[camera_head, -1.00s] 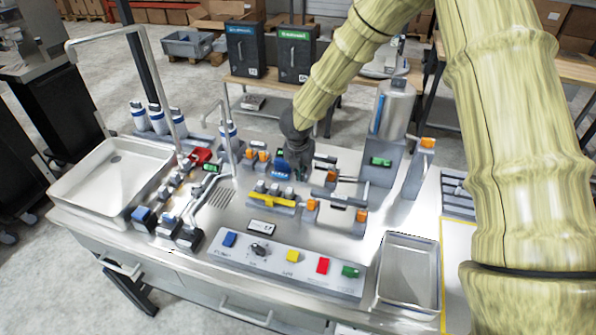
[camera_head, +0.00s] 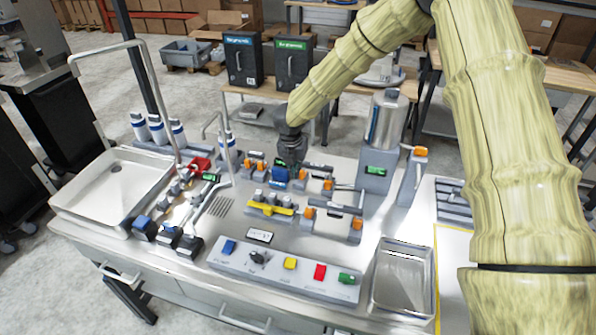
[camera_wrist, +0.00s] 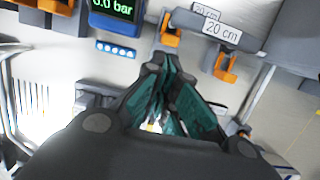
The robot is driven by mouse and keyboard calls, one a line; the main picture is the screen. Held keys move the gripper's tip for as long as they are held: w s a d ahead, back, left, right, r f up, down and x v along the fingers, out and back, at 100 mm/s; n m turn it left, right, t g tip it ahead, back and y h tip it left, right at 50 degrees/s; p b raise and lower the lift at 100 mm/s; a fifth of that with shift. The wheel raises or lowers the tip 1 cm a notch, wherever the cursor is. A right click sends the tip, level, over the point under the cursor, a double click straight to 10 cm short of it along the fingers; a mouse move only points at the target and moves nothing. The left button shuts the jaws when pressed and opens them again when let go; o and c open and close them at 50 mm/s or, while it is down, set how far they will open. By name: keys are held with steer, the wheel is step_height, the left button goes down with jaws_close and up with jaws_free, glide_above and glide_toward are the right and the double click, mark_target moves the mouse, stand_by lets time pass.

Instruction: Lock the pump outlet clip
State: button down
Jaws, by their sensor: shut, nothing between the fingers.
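My gripper (camera_head: 293,165) points down over the rear middle of the bench, just behind and above the blue pump-like unit (camera_head: 280,174). In the wrist view its dark green fingers (camera_wrist: 160,62) are together and empty. One orange clip (camera_wrist: 169,32) is just beyond the fingertips, and another orange clip (camera_wrist: 226,66) is to the right, near a "20 cm" label (camera_wrist: 222,29). A bar-reading display (camera_wrist: 113,9) is at the top left. I cannot tell which clip is the pump outlet clip, or whether the clips are locked.
A yellow-handled valve block (camera_head: 270,207) and a grey pipe piece with orange clips (camera_head: 332,208) stand in front. A metal cylinder (camera_head: 388,122) stands right, a button panel (camera_head: 285,268) at the front edge, a sink (camera_head: 112,190) and tall faucet pipe left. An empty tray (camera_head: 402,280) is front right.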

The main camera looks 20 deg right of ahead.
steer(key=p+v, duration=0.2)
steer(key=v, duration=0.3)
steer(key=shift+s+a+r, duration=0.1)
steer(key=shift+a+r, duration=0.1)
steer(key=shift+d, duration=0.15)
